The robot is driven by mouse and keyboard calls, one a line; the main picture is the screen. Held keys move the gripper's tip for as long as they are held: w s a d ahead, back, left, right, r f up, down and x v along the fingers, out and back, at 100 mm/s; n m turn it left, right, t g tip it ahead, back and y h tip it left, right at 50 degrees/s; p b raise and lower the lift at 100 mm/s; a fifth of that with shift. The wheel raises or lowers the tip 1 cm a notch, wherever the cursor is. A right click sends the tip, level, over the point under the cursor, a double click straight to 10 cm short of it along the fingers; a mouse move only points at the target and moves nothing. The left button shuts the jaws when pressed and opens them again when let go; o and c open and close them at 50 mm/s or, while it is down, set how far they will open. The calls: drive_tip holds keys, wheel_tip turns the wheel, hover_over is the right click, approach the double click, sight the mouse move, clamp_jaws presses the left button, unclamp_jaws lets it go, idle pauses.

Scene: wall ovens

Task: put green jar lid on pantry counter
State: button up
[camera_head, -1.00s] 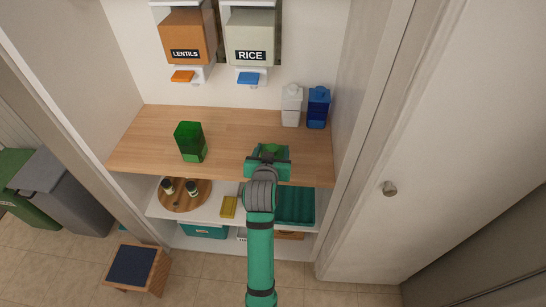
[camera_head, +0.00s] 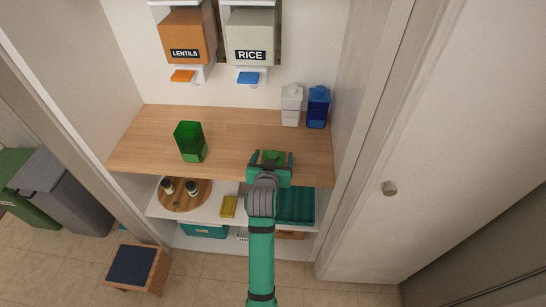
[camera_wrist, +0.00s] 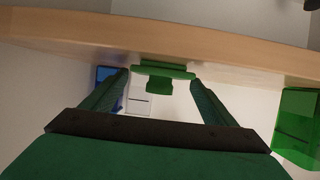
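The green jar lid (camera_head: 271,156) is at the front of the wooden pantry counter (camera_head: 240,135), right of the middle. In the wrist view, which looks upside down, the lid (camera_wrist: 165,71) lies flat against the counter (camera_wrist: 230,50) with its knob away from the wood. My gripper (camera_head: 270,160) is at the counter's front edge, with its fingers apart. In the wrist view the fingers (camera_wrist: 160,82) stand on either side of the lid, with visible gaps. The green jar (camera_head: 190,142) stands upright on the counter, left of my gripper.
A white canister (camera_head: 291,105) and a blue canister (camera_head: 317,107) stand at the counter's back right. Lentils (camera_head: 185,38) and rice (camera_head: 250,38) dispensers hang above. A lower shelf holds a round wooden tray (camera_head: 183,207). A door (camera_head: 440,120) stands at right. The counter's middle is clear.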

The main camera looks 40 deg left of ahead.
drive_tip(key=shift+r, duration=0.15)
drive_tip(key=shift+s+d+r, duration=0.15)
drive_tip(key=shift+s, duration=0.1)
drive_tip(key=v, duration=1.1)
drive_tip(key=shift+s+d, duration=0.15)
drive_tip(key=s+d+f+m+t+h, duration=0.1)
drive_tip(key=s+d+f, duration=0.45)
drive_tip(key=d, duration=0.45)
drive_tip(key=s+d+f+m+t+h, duration=0.15)
drive_tip(key=s+d+f, duration=0.35)
drive_tip(key=d, duration=0.5)
drive_tip(key=s+d+m+h, duration=0.1)
drive_tip(key=s+d+h, duration=0.1)
drive_tip(key=s+d, duration=0.3)
drive_tip(key=s+d+r+m+t+h, duration=0.1)
drive_tip(key=s+d, duration=0.5)
drive_tip(key=s, duration=0.6)
drive_tip(key=shift+s+d+r+m+h, duration=0.15)
drive_tip(key=shift+d+r+m+h, duration=0.1)
drive_tip(key=shift+m+h, duration=0.4)
